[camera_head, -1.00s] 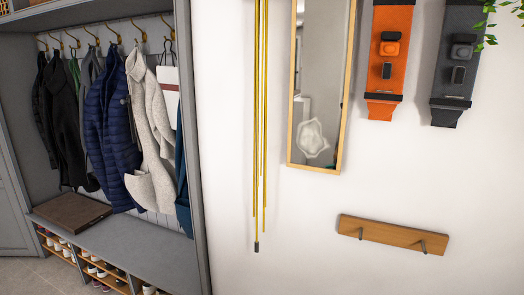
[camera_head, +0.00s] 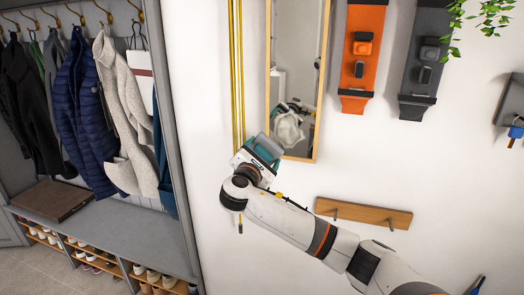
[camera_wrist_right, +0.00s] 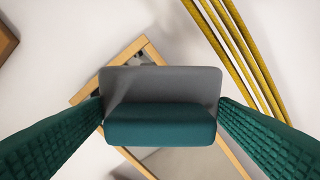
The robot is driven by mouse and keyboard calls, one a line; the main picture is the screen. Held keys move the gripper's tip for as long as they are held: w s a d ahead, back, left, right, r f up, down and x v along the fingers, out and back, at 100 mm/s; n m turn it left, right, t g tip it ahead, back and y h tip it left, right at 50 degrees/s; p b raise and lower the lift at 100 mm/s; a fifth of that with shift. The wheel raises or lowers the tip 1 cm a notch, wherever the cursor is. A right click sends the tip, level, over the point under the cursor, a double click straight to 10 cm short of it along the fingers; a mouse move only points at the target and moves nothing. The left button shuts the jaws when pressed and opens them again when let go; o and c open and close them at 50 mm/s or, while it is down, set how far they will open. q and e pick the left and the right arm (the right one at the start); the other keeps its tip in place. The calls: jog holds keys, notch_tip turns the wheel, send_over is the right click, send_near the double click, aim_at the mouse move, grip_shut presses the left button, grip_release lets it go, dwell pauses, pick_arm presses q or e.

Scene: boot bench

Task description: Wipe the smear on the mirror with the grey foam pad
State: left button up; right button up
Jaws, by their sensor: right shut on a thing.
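The mirror (camera_head: 299,75) hangs on the white wall in a light wood frame, upper middle of the head view. A whitish smear (camera_head: 289,127) shows on its lower part. My right gripper (camera_head: 266,148) is raised at the mirror's lower left corner. In the right wrist view it is shut on the foam pad (camera_wrist_right: 160,90), grey on one side and teal on the other, held between the two teal fingers. The mirror frame (camera_wrist_right: 150,52) shows behind the pad there. I cannot tell whether the pad touches the glass. My left gripper is not in view.
Yellow cords (camera_head: 236,75) hang just left of the mirror, close to my right gripper. A wooden peg rail (camera_head: 362,213) is below right. Orange (camera_head: 361,52) and grey (camera_head: 423,60) wall panels hang to the right. Coats (camera_head: 84,100) hang in the bench alcove at left.

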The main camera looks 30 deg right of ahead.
jog(key=shift+w+d+b, duration=0.3)
jog(key=shift+d+b, duration=0.05)
jog(key=shift+d, duration=0.15)
jog(key=b+x, duration=0.2)
jog(key=x, duration=0.2)
jog(key=shift+w, duration=0.1)
jog(key=shift+w+d, duration=0.25)
jog(key=shift+d, duration=0.05)
jog(key=shift+x, duration=0.95)
